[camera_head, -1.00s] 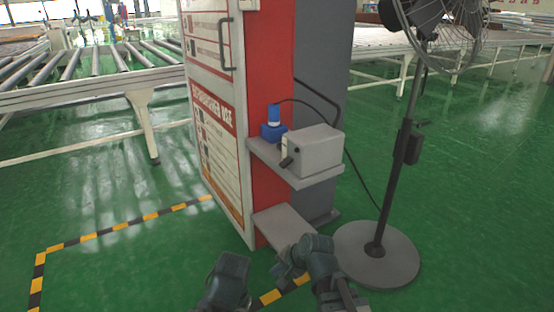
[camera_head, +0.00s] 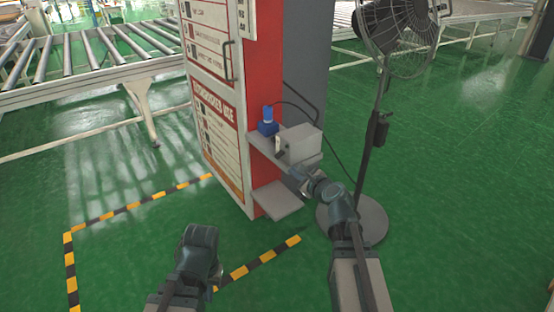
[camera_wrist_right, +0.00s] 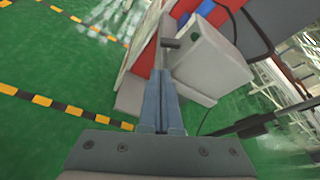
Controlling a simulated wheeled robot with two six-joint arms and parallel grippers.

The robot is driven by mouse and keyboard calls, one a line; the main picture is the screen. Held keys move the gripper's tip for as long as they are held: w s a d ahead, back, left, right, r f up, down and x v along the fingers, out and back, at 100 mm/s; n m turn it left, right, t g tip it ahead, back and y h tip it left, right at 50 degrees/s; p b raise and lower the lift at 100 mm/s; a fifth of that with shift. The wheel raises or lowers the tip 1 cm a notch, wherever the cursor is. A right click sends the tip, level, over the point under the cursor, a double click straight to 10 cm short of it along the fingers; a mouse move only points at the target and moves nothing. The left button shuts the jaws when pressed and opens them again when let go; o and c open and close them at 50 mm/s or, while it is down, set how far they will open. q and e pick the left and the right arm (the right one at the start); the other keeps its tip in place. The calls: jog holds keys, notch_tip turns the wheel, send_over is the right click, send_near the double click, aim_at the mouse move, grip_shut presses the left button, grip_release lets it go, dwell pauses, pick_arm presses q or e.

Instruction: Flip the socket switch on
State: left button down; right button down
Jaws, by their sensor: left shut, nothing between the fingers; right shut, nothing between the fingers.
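The grey socket box (camera_head: 304,145) sits on a shelf on the red side of the cabinet. Its switch lever (camera_head: 279,147) sticks out from the pale front face; the dark lever (camera_wrist_right: 170,43) also shows in the right wrist view. My right gripper (camera_head: 294,176) is just below the box and shelf edge in the head view. In the wrist view its shut fingers (camera_wrist_right: 161,78) are empty and point toward the lever, with their tips appearing a little short of it.
A blue plug (camera_head: 268,122) with a black cable stands beside the box. A lower shelf (camera_head: 277,200) juts out below. A roller conveyor (camera_head: 90,90) is behind left. Green floor in front is clear.

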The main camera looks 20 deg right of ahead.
aim_at(282, 162)
jog(key=shift+d+r, duration=0.1)
jog(key=shift+r, duration=0.15)
jog(key=shift+f, duration=0.1)
jog(key=b+x, duration=0.3)
jog(key=x, duration=0.7)
